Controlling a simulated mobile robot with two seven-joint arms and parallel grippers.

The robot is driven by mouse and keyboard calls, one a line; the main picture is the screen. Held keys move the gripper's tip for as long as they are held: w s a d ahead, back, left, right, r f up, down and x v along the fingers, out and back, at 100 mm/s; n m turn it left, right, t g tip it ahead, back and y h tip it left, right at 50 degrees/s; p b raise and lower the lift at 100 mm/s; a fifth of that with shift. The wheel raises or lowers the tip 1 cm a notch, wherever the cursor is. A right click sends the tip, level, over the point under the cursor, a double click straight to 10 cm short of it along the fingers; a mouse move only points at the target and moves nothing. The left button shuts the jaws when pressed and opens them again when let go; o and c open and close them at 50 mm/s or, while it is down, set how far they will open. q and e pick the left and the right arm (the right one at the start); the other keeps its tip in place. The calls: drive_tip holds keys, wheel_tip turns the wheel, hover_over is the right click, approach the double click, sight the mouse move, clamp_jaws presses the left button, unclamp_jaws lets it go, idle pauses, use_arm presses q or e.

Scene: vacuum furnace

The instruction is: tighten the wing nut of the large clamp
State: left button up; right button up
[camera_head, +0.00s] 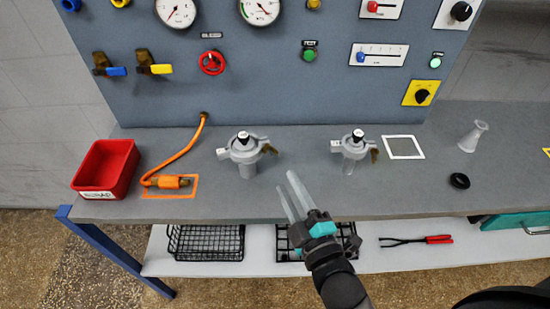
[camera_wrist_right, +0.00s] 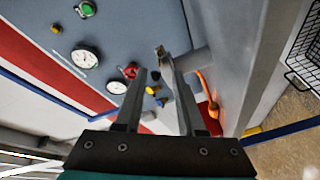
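Two grey clamps with black knobs on top stand on short pipes on the bench. The left one looks larger, so I take it as the large clamp (camera_head: 243,150); its brass wing nut (camera_head: 270,149) sticks out to the right. The smaller clamp (camera_head: 353,147) is to its right, also with a brass wing nut (camera_head: 374,155). My right gripper (camera_head: 286,182) is open and empty, in front of and slightly right of the large clamp, apart from it. In the right wrist view, a brass piece, probably a wing nut (camera_wrist_right: 160,51), shows beyond the fingertips. My left gripper is out of view.
A red bin (camera_head: 106,166) and an orange hose (camera_head: 185,155) lie at the left of the bench. A white funnel-like piece (camera_head: 473,136) and black ring (camera_head: 460,181) lie at the right. A gauge panel (camera_head: 280,75) rises behind. The lower shelf holds wire baskets (camera_head: 205,242) and red-handled tongs (camera_head: 415,240).

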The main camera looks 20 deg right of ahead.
sight(269, 150)
drive_tip(key=w, duration=0.8)
drive_tip(key=shift+w+a+b, duration=0.2)
drive_tip(key=shift+a+b, duration=0.1)
clamp_jaws()
idle(0.3)
